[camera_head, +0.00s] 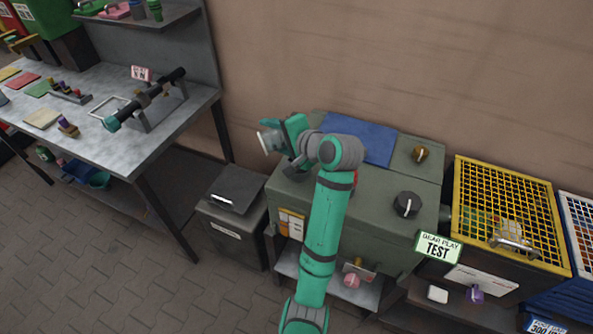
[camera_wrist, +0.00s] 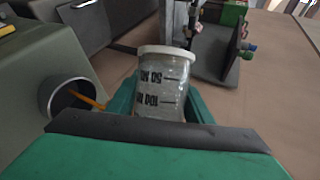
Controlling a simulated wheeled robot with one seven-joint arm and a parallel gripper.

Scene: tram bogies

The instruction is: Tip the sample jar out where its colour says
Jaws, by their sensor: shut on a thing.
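In the head view the jar (camera_head: 266,143) shows small at the gripper's left end, lying tilted, above the left end of the grey-green cabinet (camera_head: 385,225). How much is in it is unclear.
A grey box with a dark lid (camera_head: 235,190) stands left of the cabinet. A round port (camera_wrist: 65,95) with something orange inside is beside the jar in the wrist view. A workbench (camera_head: 175,115) is at left; a yellow mesh-topped crate (camera_head: 460,200) is at right.

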